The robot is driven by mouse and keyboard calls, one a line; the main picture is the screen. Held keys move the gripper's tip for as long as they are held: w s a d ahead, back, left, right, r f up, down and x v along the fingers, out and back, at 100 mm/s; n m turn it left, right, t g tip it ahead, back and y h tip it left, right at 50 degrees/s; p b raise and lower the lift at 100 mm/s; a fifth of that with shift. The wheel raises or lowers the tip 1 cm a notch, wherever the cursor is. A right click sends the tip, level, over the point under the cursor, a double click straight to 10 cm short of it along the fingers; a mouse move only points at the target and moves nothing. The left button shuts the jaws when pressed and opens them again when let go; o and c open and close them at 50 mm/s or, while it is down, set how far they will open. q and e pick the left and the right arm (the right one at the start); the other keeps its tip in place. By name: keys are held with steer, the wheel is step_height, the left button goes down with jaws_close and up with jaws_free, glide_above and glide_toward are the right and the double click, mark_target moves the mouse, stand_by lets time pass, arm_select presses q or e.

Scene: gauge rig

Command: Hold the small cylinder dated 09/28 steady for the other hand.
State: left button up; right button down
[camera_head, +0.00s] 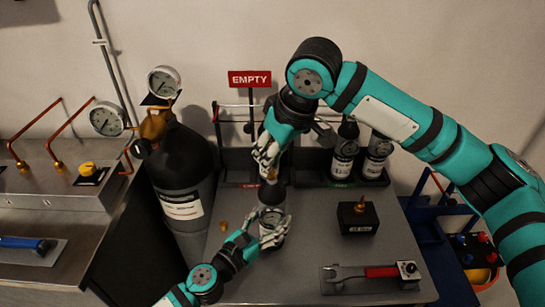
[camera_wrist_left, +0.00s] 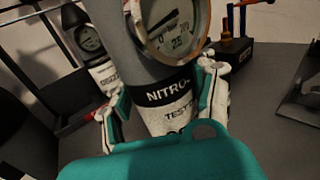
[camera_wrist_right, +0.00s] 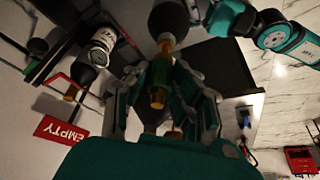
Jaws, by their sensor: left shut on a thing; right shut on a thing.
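A small grey cylinder (camera_head: 273,196) with a round gauge stands upright over the grey bench. In the left wrist view its gauge (camera_wrist_left: 172,30) and black-and-white label (camera_wrist_left: 170,108) show; I read "NITRO-" and "TEST", but the date is cut off. My left gripper (camera_head: 272,232) is shut around the cylinder's body, a finger on each side. My right gripper (camera_head: 269,160) is above it, shut on a brass and green fitting (camera_wrist_right: 160,78) at the cylinder's neck. The fitting lines up with the neck; whether it is seated I cannot tell.
A small brass piece (camera_head: 224,226) lies on the bench (camera_head: 320,245) at left. A large dark cylinder (camera_head: 182,170) is at left.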

mark_target(271, 143)
steer(key=shift+r, duration=1.55)
arm_select(q)
steer(key=o, duration=1.5)
steer(key=shift+c, duration=0.2)
steer(key=v, duration=1.2)
steer(key=shift+r, duration=0.1)
arm_select(e)
step_height(271, 143, up, 7)
steer(key=p, duration=0.6)
steer(key=shift+f+p, duration=0.1)
steer(key=shift+p, duration=0.3)
arm_select(q)
step_height(271, 143, up, 7)
